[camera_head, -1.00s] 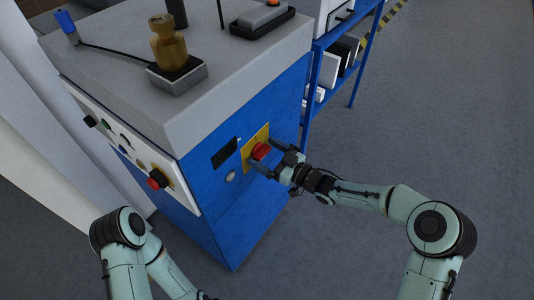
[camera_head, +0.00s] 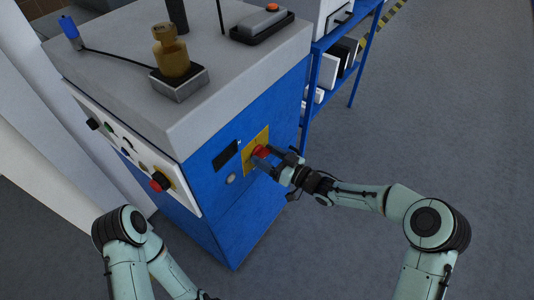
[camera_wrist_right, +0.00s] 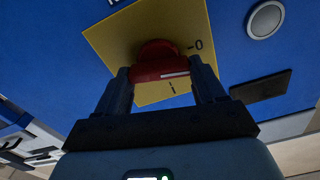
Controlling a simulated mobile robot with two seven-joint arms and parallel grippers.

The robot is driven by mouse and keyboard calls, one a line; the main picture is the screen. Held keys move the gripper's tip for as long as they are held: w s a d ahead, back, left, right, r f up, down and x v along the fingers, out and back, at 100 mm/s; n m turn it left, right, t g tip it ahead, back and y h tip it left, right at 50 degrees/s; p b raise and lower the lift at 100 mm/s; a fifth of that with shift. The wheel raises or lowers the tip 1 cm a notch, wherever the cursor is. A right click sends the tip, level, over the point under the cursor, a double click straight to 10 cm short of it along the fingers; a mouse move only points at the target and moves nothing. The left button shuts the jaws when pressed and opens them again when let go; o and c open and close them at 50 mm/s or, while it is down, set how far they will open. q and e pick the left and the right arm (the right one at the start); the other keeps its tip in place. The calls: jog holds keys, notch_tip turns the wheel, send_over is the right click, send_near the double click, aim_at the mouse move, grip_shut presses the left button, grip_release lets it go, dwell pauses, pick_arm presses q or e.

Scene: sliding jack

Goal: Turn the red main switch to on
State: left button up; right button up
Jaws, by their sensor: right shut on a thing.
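The red main switch (camera_head: 261,152) sits on a yellow plate (camera_head: 249,156) on the blue side of the machine cabinet. In the right wrist view the red switch (camera_wrist_right: 160,62) shows a white line on its handle, near the mark "0" and a mark like "I" on the yellow plate (camera_wrist_right: 112,40). My right gripper (camera_head: 266,160) is shut on the switch, with one finger on each side of it in the right wrist view (camera_wrist_right: 165,85). My left arm comes in at the lower left of the head view; its gripper is out of the picture.
A red button (camera_head: 160,181) and other controls are on the white panel at the left. A brass weight (camera_head: 171,53) stands on the grey cabinet top. A blue shelf rack (camera_head: 314,78) stands behind. The floor at right is clear.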

jog(key=m+p, duration=0.1)
jog(key=m, duration=0.1)
jog(key=m+p, duration=0.1)
jog(key=shift+w+r+m+p, duration=0.1)
jog(key=shift+r+m+p, duration=0.15)
jog(key=shift+m+p, duration=0.1)
jog(key=m+p, duration=0.2)
jog(key=m, duration=0.1)
jog(key=shift+w+m, duration=0.1)
jog(key=shift+m, duration=0.15)
jog(key=m+p, duration=0.2)
jog(key=m, duration=0.1)
jog(key=m+p, duration=0.2)
jog(key=m, duration=0.1)
jog(key=shift+w+d+f+p, duration=0.1)
jog(key=shift+f+p, duration=0.05)
jog(key=shift+p, duration=0.2)
pick_arm(q)
jog(key=w+r+t+p, duration=0.1)
jog(key=w+r, duration=0.6)
jog(key=r, duration=0.6)
pick_arm(e)
jog(key=shift+f+m, duration=0.15)
jog(key=shift+m, duration=0.95)
pick_arm(q)
jog(key=shift+w+r, duration=0.1)
pick_arm(e)
jog(key=o, duration=1)
jog(key=shift+o, duration=0.2)
jog(key=shift+f, duration=0.15)
